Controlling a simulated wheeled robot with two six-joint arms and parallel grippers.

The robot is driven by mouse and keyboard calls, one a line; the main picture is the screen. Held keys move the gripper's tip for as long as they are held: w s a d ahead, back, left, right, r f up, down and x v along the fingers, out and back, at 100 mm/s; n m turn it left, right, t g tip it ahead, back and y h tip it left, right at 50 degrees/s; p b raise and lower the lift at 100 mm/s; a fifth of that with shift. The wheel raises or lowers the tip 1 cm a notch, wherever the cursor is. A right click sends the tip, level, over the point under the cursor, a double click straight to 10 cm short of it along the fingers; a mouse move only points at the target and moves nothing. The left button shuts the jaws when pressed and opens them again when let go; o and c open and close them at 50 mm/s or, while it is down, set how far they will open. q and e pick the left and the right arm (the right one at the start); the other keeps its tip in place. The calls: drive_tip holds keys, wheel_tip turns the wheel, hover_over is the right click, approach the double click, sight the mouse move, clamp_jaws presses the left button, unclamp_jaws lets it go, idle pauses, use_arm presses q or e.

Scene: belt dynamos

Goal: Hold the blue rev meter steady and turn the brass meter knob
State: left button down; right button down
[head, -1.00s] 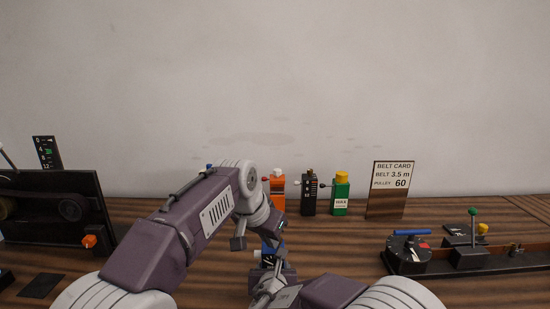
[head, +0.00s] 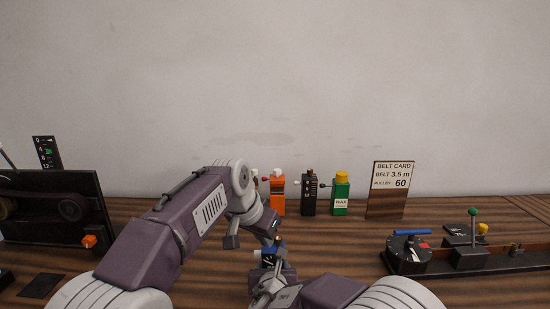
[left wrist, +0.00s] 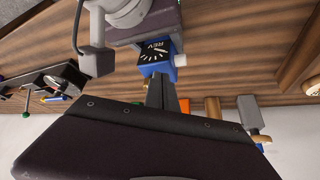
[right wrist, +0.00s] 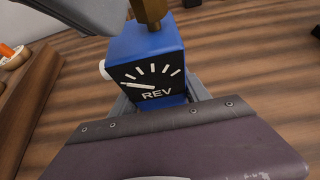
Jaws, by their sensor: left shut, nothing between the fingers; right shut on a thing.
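The blue rev meter (right wrist: 145,60) stands upright in the right wrist view, with a black dial, white marks and a white button on its left side. The brass knob (right wrist: 150,12) sits on its top, cut off by the frame's edge. My right gripper (head: 266,284) is shut on the meter from the near side. The meter (head: 268,252) is partly covered in the head view; it also shows in the left wrist view (left wrist: 154,58). My left gripper (left wrist: 163,88) is shut and empty close to the meter's top; I cannot tell whether it touches the knob.
Behind stand an orange bottle (head: 278,196), a black bottle (head: 308,196) and a green wax bottle (head: 341,197), with a belt card (head: 390,190) to their right. A lever base (head: 470,258) is at right, a black belt machine (head: 50,210) at left.

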use_arm(q)
wheel_tip(320, 180, up, 6)
drive_tip(key=shift+s+a+f, duration=0.1)
idle(0.4)
wheel_tip(320, 180, down, 6)
drive_tip(key=d, duration=0.2)
drive_tip(key=shift+s+d, duration=0.2)
drive_tip(key=shift+s, duration=0.2)
idle(0.3)
drive_tip(key=shift+w, duration=0.25)
idle(0.4)
